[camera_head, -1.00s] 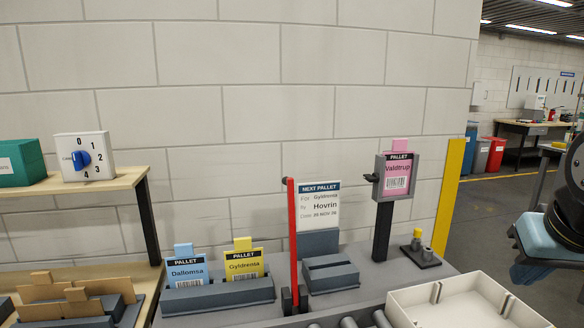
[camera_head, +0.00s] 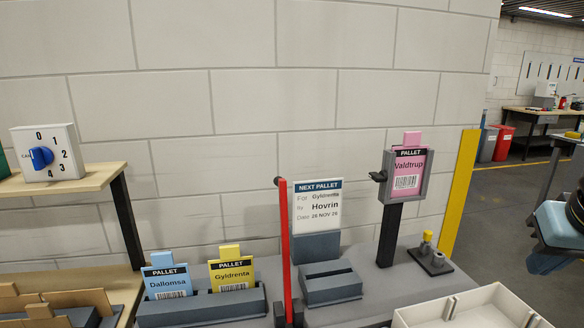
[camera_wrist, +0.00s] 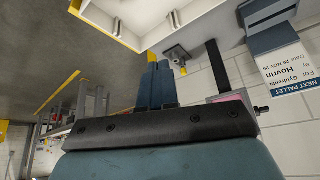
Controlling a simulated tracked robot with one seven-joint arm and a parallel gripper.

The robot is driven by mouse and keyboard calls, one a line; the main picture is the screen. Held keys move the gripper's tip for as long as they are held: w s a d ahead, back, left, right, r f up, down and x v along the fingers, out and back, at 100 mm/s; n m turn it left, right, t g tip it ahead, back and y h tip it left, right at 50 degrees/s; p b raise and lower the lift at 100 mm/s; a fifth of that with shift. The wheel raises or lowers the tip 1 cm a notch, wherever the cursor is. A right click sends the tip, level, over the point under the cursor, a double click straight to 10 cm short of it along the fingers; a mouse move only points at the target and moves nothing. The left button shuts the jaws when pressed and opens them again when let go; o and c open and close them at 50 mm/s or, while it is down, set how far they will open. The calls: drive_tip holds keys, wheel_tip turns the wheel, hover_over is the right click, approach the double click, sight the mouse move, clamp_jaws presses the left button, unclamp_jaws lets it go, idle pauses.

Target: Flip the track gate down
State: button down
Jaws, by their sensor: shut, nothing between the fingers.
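The track gate (camera_head: 286,250) is a slim red bar. It stands nearly upright in the head view, with a dark knob at its top and a dark pivot at its foot beside the track. The wrist view does not show it. My gripper (camera_wrist: 159,72) shows in the wrist view with its two blue-grey fingers together and nothing between them. It is apart from the gate, over to the right side of the station.
A "Next pallet" card (camera_head: 317,208) stands just right of the gate. A pink Valdtrup card (camera_head: 408,172) sits in a holder on a dark post. Dallomsa (camera_head: 167,283) and Gyldrenta (camera_head: 232,273) cards stand left. A white tray (camera_head: 473,312) is front right.

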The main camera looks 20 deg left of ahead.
drive_tip(key=w+a+r+n+g, duration=0.2)
drive_tip(key=w+a+r+n, duration=0.2)
drive_tip(key=w+a, duration=0.35)
drive_tip(key=w+a+r+n+g, duration=0.2)
drive_tip(key=w+a+r+n, duration=0.3)
drive_tip(key=a, duration=0.4)
drive_tip(key=w+a+r+n+g+y, duration=0.1)
drive_tip(key=w+a+n+g, duration=0.3)
drive_tip(key=a, duration=0.9)
drive_tip(key=w+a+r+n+g+y, duration=0.1)
drive_tip(key=w+a+n+g, duration=0.3)
drive_tip(key=w+a+n, duration=0.5)
drive_tip(key=a+n, duration=0.1)
drive_tip(key=a, duration=0.3)
drive_tip(key=shift+g+y, duration=0.4)
drive_tip(key=shift+f, duration=0.1)
